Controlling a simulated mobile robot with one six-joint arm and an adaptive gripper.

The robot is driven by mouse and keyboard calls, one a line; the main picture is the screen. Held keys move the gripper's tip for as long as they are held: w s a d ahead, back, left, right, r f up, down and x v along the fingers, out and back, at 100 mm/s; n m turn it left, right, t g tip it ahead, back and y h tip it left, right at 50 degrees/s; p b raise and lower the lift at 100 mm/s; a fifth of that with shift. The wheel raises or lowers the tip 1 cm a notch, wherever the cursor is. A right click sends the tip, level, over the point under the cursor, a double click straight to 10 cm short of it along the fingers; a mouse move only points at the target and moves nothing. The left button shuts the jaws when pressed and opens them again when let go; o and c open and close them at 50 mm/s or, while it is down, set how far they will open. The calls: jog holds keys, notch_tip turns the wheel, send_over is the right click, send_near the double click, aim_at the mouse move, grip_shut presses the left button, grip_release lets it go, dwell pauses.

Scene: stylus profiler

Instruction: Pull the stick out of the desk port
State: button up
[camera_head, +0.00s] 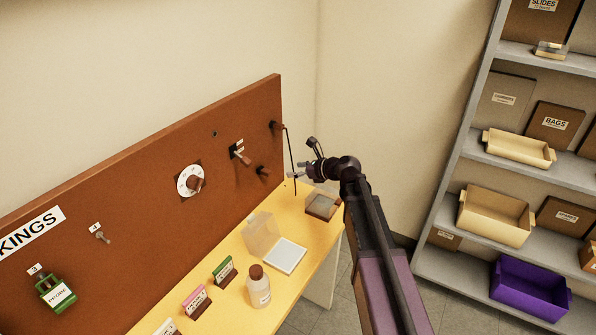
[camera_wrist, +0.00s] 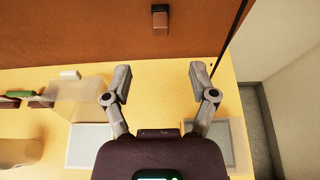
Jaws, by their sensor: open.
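My gripper (camera_head: 303,160) is open and empty above the far end of the yellow desk, facing the brown board. In the wrist view its two fingers (camera_wrist: 160,78) are spread wide with nothing between them. A small dark block (camera_wrist: 160,19) juts from the board ahead, roughly in line with the gap and apart from the fingers. It looks like the short dark piece (camera_head: 262,171) low on the board in the head view. It may be the stick; no port label is readable, so I cannot tell for sure.
A thin black rod (camera_head: 291,150) hangs from a board peg, close to my right finger. A clear box (camera_head: 260,236), white pad (camera_head: 285,256), bottle (camera_head: 259,288) and grey-topped tray (camera_head: 321,206) stand on the desk (camera_head: 307,262). Shelves (camera_head: 520,165) are at right.

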aim_at(266, 170)
jog(key=b+x, duration=0.4)
jog(key=x, duration=0.9)
jog(key=shift+f+b, duration=0.1)
jog(key=shift+b, duration=0.3)
grip_shut()
